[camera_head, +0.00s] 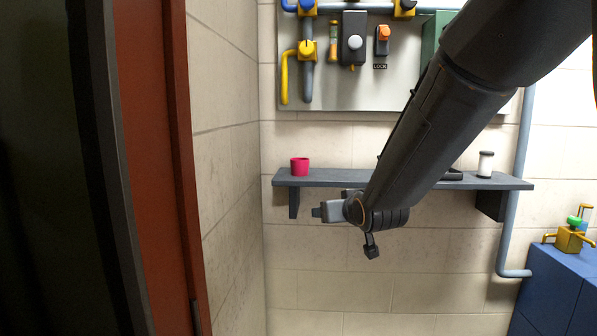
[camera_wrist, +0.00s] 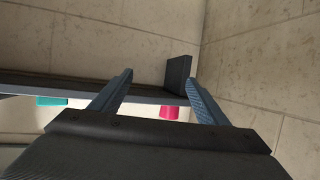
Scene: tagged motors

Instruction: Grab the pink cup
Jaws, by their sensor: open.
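The pink cup (camera_head: 300,168) stands upright near the left end of a dark wall shelf (camera_head: 340,179). My gripper (camera_head: 318,212) is below the shelf's level in the head view, a little right of the cup, pointing left. The wrist view appears upside down. There my gripper (camera_wrist: 160,78) is open, its two blue-grey fingers spread and nothing held. The cup (camera_wrist: 169,112) shows between the fingers, beyond the shelf edge (camera_wrist: 145,97) and partly hidden by it.
A dark shelf bracket (camera_head: 294,203) is beside my gripper; it also shows in the wrist view (camera_wrist: 178,74). A white cylinder (camera_head: 486,164) stands at the shelf's right. A panel with pipes and valves (camera_head: 345,85) hangs above. A wall corner is left of the shelf.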

